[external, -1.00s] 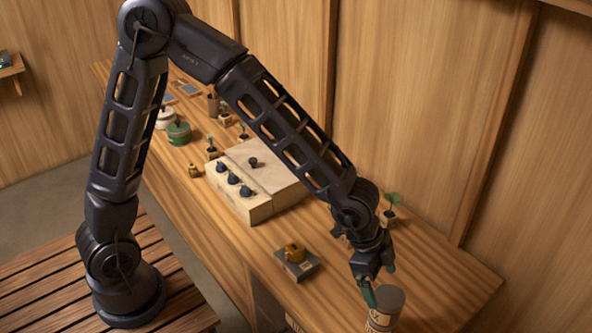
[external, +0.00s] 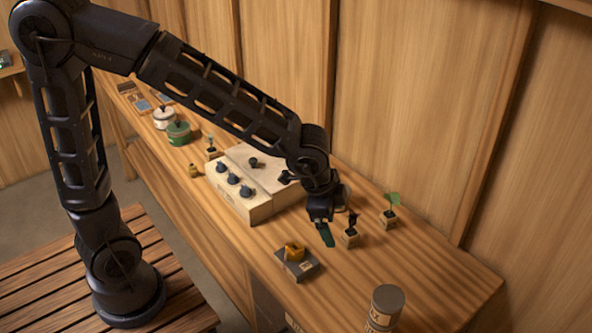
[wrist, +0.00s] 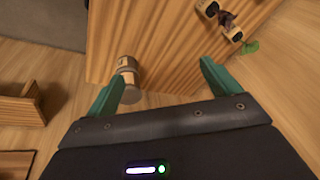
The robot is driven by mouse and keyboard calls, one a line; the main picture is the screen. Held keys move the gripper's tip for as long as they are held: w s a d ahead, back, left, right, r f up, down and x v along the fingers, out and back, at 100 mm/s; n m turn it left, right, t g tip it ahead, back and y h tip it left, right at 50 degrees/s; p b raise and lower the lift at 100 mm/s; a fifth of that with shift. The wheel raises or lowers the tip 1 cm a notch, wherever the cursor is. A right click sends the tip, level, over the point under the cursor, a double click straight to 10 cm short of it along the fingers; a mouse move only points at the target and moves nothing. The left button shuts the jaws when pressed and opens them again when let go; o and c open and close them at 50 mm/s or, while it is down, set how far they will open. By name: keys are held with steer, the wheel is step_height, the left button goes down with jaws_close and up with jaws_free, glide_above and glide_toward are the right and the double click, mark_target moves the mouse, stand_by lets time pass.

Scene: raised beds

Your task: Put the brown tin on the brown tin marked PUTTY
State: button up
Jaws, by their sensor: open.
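A plain grey-brown tin (external: 388,298) sits upright on top of a tin with a pale label (external: 378,322), near the front right end of the bench. The lower tin is cut off by the picture's bottom edge, and I cannot read its label in full. In the wrist view the plain tin (wrist: 131,92) and the labelled tin (wrist: 127,65) show end to end, near the left finger. My gripper (external: 326,236) is open, with green fingers, above the bench and well away from the tins. The wrist view shows my gripper (wrist: 160,85) empty between its fingers.
A grey block with a yellow mug-like item (external: 295,252) lies left of the tins. Small potted plants (external: 389,217) stand near the wall. A pale box with dark knobs (external: 245,195) and lidded pots (external: 179,133) are further back. Bare bench lies between gripper and tins.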

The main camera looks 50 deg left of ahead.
steer(key=s+a+r+n, duration=0.3)
steer(key=s+a, duration=0.3)
steer(key=a, duration=0.4)
steer(key=s+a+r+n+t+y, duration=0.1)
steer(key=s+a+r+n, duration=0.2)
steer(key=s+a, duration=0.4)
steer(key=s+a+r+n, duration=0.3)
steer(key=s+a, duration=0.4)
steer(key=a, duration=0.6)
steer(key=shift+n, duration=0.7)
steer(key=shift+r, duration=0.1)
